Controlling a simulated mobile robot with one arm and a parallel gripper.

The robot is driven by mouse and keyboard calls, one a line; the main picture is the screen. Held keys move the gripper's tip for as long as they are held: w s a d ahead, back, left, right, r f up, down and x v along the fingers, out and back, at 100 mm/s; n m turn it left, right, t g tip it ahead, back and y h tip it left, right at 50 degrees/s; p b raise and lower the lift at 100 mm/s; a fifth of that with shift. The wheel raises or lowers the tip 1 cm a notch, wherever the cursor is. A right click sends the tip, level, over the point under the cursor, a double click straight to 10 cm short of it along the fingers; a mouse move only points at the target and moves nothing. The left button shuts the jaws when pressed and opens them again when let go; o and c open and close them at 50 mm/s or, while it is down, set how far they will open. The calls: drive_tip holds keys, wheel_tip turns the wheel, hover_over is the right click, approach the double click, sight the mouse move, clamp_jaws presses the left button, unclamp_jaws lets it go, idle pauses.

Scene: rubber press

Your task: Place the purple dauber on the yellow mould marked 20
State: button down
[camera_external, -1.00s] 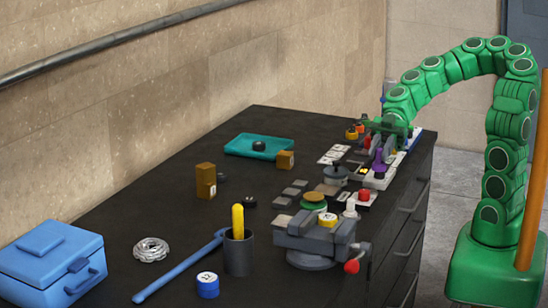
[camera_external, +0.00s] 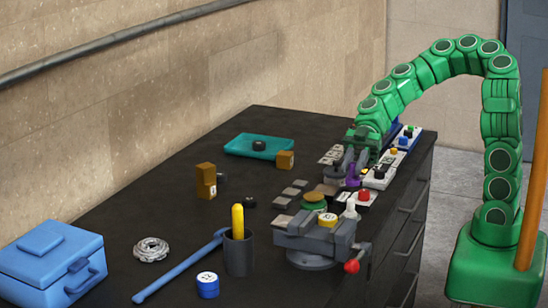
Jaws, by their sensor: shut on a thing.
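The purple dauber (camera_external: 352,174) is upright between the fingers of my gripper (camera_external: 349,168), which is shut on it and points down. They are at the left side of the rack row; I cannot tell whether the dauber's foot touches anything. A yellow disc-shaped mould (camera_external: 327,219) with a small dark mark lies by the grey vise (camera_external: 318,240), nearer the camera than my gripper. Its mark is too small to read. A gold-brown disc (camera_external: 314,196) on a green one lies just behind it.
White racks with coloured knobs (camera_external: 380,177) line the right edge of the black bench. Grey plates (camera_external: 283,206), a dark cup with a yellow stick (camera_external: 238,250), brown blocks (camera_external: 206,181) and a blue box (camera_external: 47,262) stand elsewhere. The left middle of the bench is mostly clear.

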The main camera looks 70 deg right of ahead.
drive_tip(key=w+f, duration=0.1)
drive_tip(key=f, duration=0.1)
drive_tip(key=w+a+f, duration=0.1)
drive_tip(key=w+f, duration=0.1)
drive_tip(key=w+a+f, duration=0.1)
drive_tip(key=w+f, duration=0.1)
drive_tip(key=shift+w+a+f, duration=0.1)
drive_tip(key=shift+w+f, duration=0.05)
drive_tip(key=shift+w, duration=0.05)
drive_tip(key=shift+w+f, duration=0.1)
drive_tip(key=shift+f, duration=1.5)
drive_tip(key=c, duration=0.9)
unclamp_jaws()
drive_tip(key=shift+f, duration=0.1)
